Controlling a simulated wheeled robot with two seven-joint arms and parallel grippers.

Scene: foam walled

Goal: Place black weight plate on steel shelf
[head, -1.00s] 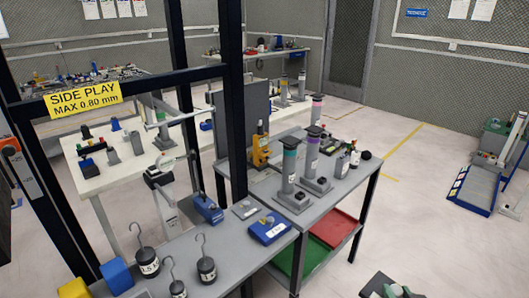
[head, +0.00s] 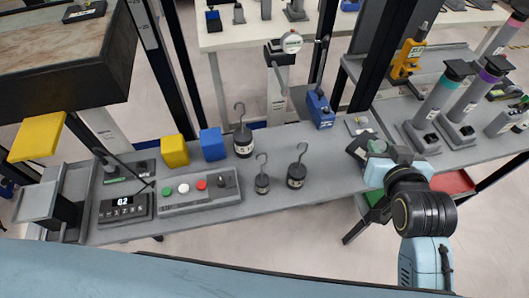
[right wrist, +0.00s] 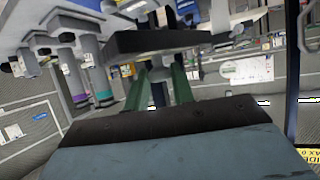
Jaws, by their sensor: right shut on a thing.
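My right gripper (head: 375,150) reaches in from the lower right of the head view. It is shut on the black weight plate (head: 358,148), a dark flat piece. In the right wrist view the plate (right wrist: 150,43) lies across the green fingers (right wrist: 160,85), tilted slightly in the picture. The grey steel shelf (head: 330,165) runs across the middle of the head view. The plate appears over the shelf's right part; I cannot tell whether it touches. My left gripper is not in view.
Black hooked weights (head: 296,175) stand mid-shelf, left of the plate. A blue block (head: 320,108) is behind it. A button box (head: 198,190) and display (head: 125,208) fill the left end. Grey posts (head: 440,95) stand to the right. The shelf's front right looks clear.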

